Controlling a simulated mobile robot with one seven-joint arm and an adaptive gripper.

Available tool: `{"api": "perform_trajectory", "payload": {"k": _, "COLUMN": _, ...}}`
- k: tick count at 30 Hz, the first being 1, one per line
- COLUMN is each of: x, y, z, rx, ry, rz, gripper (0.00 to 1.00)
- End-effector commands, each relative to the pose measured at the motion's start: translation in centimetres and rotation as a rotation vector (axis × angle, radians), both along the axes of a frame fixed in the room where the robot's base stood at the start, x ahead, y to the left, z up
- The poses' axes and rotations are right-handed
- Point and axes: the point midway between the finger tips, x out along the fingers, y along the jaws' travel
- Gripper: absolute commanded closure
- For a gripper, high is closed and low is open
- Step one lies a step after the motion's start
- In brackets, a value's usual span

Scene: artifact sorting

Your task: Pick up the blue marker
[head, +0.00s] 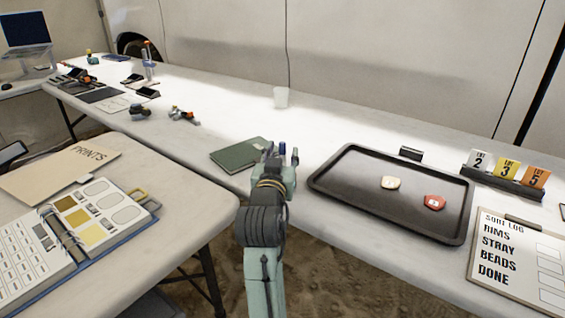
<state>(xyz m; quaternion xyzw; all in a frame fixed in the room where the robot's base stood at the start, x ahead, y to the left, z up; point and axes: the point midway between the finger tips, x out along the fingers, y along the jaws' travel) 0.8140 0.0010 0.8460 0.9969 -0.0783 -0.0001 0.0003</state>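My gripper (282,154) is low over the near edge of the long white table, between a green notebook and a black tray. A small dark blue thing (282,147), probably the blue marker, shows between its fingertips. Only its upper part shows; the gripper hides the rest. The fingertips look apart on either side of it. I cannot tell whether they touch it or whether it rests on the table.
The green notebook (238,155) lies just left of my gripper. The black tray (330,190) on the right holds a pale piece (390,183) and a red piece (434,202). Numbered cards (506,169) and a sort log (518,262) are farther right.

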Motion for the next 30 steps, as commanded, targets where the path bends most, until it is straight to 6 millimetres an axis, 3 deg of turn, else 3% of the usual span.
{"api": "perform_trajectory", "payload": {"k": 9, "x": 0.73, "y": -0.15, "z": 0.01, "rx": 0.001, "ry": -0.001, "rz": 0.000, "gripper": 0.62}}
{"api": "perform_trajectory", "payload": {"k": 25, "x": 0.70, "y": -0.11, "z": 0.00, "rx": 0.000, "ry": 0.000, "rz": 0.000, "gripper": 0.97}}
{"api": "perform_trajectory", "payload": {"k": 30, "x": 0.70, "y": -0.11, "z": 0.01, "rx": 0.000, "ry": 0.000, "rz": 0.000, "gripper": 0.99}}
